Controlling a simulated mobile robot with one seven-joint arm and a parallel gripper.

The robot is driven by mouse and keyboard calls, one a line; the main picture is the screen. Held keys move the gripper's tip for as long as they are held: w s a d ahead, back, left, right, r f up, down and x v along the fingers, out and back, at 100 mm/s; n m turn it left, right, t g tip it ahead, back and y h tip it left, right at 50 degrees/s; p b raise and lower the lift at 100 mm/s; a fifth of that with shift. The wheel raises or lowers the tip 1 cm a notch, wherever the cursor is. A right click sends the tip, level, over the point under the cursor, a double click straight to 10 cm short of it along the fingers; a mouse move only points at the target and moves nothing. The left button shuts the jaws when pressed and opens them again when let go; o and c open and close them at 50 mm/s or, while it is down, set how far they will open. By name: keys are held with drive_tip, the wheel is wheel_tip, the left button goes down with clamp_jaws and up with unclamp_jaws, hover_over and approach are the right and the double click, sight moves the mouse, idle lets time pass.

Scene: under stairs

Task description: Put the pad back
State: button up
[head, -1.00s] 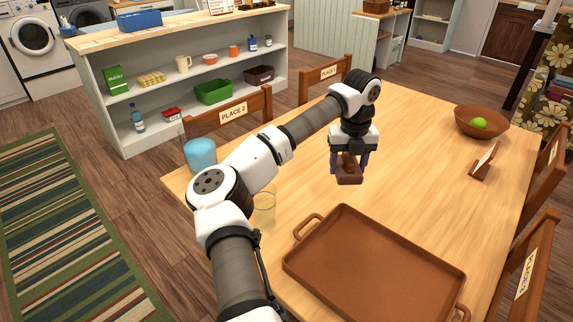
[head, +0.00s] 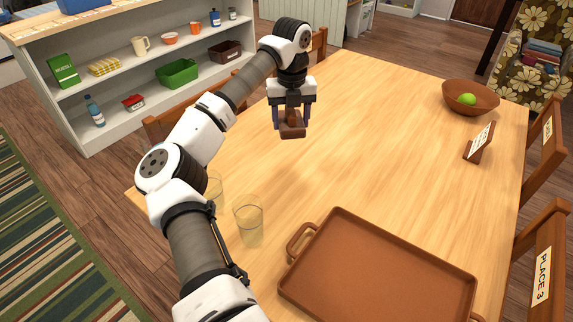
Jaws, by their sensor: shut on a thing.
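My gripper (head: 291,118) is over the far left part of the wooden table (head: 350,140). It is shut on a small brown block-like pad (head: 292,131) with a raised grip between the fingers. The pad hangs below the fingertips, and I cannot tell for sure how far it is above the tabletop. The grip is partly hidden by the fingers.
A brown tray (head: 385,262) lies at the table's front. Clear glasses (head: 249,222) stand by my arm. A bowl (head: 471,97) with a green fruit and a brown sign stand (head: 479,143) are at right. The table's middle is clear.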

sight(290, 174)
wheel_tip(290, 174, down, 16)
drive_tip(key=p, duration=0.2)
drive_tip(key=shift+f+p, duration=0.25)
drive_tip(key=shift+p, duration=0.1)
drive_tip(key=shift+f, duration=0.1)
drive_tip(key=o, duration=0.9)
wheel_tip(290, 174, up, 12)
drive_tip(key=b, duration=0.3)
